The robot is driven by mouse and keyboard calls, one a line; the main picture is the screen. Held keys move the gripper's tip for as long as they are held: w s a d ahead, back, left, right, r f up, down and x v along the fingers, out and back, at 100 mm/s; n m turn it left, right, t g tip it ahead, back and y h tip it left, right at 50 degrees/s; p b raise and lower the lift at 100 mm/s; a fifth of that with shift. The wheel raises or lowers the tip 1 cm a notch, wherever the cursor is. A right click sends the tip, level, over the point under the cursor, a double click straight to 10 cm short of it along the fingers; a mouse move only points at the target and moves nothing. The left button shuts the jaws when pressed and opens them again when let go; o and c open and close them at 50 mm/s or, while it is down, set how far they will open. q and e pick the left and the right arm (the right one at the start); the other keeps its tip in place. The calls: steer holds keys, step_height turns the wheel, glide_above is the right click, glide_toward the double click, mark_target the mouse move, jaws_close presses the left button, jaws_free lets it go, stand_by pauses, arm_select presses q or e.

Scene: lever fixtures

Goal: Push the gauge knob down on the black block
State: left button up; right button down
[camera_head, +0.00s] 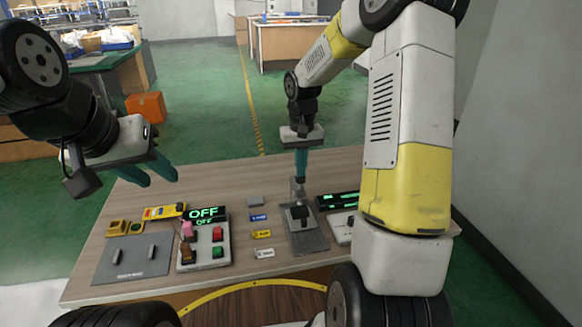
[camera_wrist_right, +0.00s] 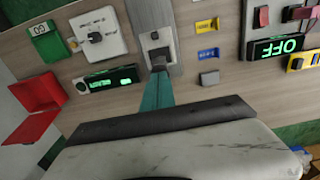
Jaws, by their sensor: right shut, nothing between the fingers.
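In the right wrist view the black block (camera_wrist_right: 158,53) lies just beyond the fingertips. A small grey metallic piece, perhaps the gauge knob (camera_head: 297,188), stands upright behind the block, directly below the fingertips. My right gripper (camera_head: 301,177) is shut and empty, pointing down; its teal fingers (camera_wrist_right: 158,75) end at or just above this piece, and contact cannot be told. My left gripper (camera_head: 160,176) is open and empty, over the table's far left side.
Left of the plate are small yellow, blue and white labelled blocks (camera_head: 262,234), a switch panel (camera_head: 205,250) and a green OFF display (camera_head: 205,214). Right of it are another green display (camera_head: 337,200) and a white fixture (camera_head: 341,228). My right forearm hides the table's right part.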

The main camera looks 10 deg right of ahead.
steer(key=shift+f, duration=1.5)
steer(key=shift+r, duration=0.15)
stand_by(0.4)
steer(key=shift+r, duration=4.95)
steer(key=s+r+t, duration=0.3)
steer(key=s+r, duration=0.7)
steer(key=s, duration=0.1)
steer(key=s+a+r+t+y, duration=0.1)
steer(key=s+a+t+y, duration=0.1)
steer(key=s, duration=1.1)
steer(key=shift+s+r+t, duration=0.15)
steer(key=shift+r+t, duration=0.15)
steer(key=shift+t, duration=0.3)
